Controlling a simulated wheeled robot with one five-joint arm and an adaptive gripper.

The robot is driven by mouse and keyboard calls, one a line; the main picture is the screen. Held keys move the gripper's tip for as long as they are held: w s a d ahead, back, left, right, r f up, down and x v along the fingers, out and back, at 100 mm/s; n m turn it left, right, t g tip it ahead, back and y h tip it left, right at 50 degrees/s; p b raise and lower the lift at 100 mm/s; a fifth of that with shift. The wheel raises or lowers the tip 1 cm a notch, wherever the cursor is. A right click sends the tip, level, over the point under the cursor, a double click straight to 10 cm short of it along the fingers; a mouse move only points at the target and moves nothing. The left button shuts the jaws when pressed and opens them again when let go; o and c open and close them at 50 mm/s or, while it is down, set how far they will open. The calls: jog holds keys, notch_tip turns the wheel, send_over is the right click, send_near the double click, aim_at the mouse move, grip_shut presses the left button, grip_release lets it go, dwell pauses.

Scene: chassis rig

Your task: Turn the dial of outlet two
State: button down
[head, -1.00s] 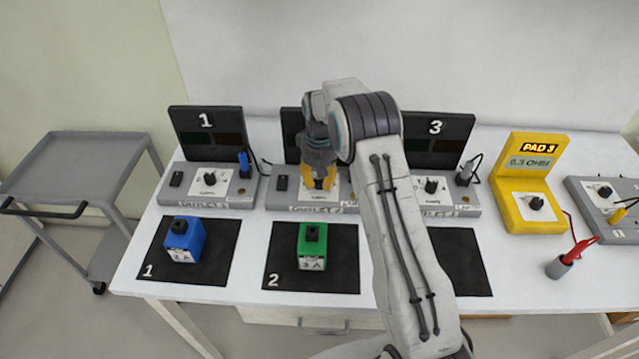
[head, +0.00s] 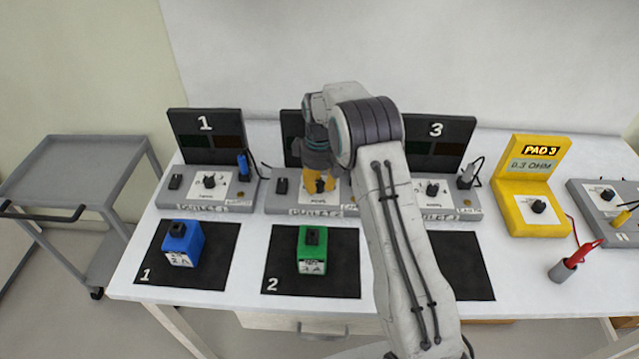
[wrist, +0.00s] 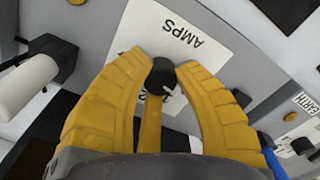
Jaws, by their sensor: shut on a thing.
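Outlet two (head: 283,204) is the grey box in the middle of the row, with a black back panel partly hidden behind my arm. Its black dial (wrist: 162,75) sits on a white plate marked AMPS (wrist: 185,40) in the wrist view. My gripper (head: 319,187) points down over that plate. In the wrist view my gripper (wrist: 163,68) has its yellow fingers on either side of the dial, shut on it.
Outlet one (head: 172,199) stands to the left and outlet three (head: 437,211) to the right. A blue block (head: 182,245) and a green block (head: 313,252) sit on black mats in front. A yellow PAD 3 unit (head: 530,205) stands further right.

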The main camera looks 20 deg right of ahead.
aim_at(319, 183)
jog(key=shift+s+f, duration=0.1)
jog(key=shift+f, duration=0.05)
jog(key=c, duration=0.9)
grip_release()
jog(key=shift+r, duration=0.25)
notch_tip(319, 183, up, 12)
jog(key=shift+f, duration=0.15)
